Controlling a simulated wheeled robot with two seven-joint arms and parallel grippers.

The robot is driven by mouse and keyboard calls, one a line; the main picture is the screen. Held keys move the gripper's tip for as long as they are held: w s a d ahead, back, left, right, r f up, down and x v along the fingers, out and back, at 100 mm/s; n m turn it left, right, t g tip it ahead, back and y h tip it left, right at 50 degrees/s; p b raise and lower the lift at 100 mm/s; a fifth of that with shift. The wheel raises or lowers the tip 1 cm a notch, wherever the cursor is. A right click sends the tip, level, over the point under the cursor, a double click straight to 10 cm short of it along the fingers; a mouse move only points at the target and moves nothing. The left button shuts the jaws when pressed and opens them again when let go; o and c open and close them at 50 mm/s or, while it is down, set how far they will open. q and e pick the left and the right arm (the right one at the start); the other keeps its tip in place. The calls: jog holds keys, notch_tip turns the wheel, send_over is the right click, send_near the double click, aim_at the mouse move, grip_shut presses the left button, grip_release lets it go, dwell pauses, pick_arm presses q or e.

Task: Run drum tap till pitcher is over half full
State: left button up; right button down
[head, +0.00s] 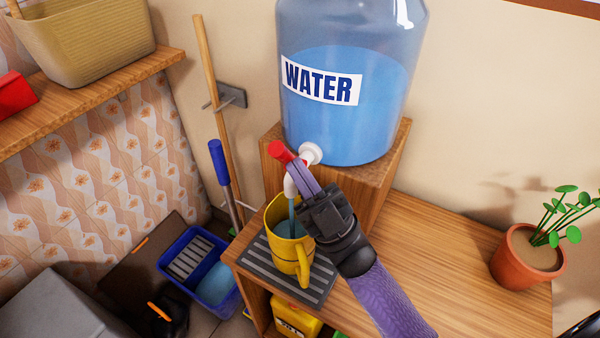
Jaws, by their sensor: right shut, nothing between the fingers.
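The clear water drum (345,115) stands on a wooden box, its blue water reaching just above the WATER label. Its tap (311,153) has a white body and a red lever (281,152). A blue stream (292,215) runs down from the spout into the yellow pitcher (290,255). The pitcher stands upright under the spout on a grey slatted drip mat (258,262). My left gripper is out of view.
A potted plant (525,255) stands at the right on the wooden counter (455,265), which is bare between plant and mat. A blue mop bucket (212,290) is on the floor at lower left. A wooden handle (207,65) leans on the wall. A shelf (85,98) holds a basket.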

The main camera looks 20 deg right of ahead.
pick_arm(q)
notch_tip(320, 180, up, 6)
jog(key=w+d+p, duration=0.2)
jog(key=p, duration=0.4)
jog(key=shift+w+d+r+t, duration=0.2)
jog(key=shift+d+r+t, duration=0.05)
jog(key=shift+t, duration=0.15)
pick_arm(e)
jog(key=m+t+h, duration=0.1)
jog(key=m+h, duration=0.4)
jog(key=d+r+m+t+h, duration=0.1)
jog(key=m+h, duration=0.4)
jog(key=w+m+t+h, duration=0.1)
jog(key=m+t+h, duration=0.1)
jog(key=m+h, duration=0.3)
jog(key=shift+d+r+h, duration=0.15)
jog(key=shift+r+h, duration=0.1)
jog(key=shift+h, duration=0.05)
jog(key=shift+f, duration=0.1)
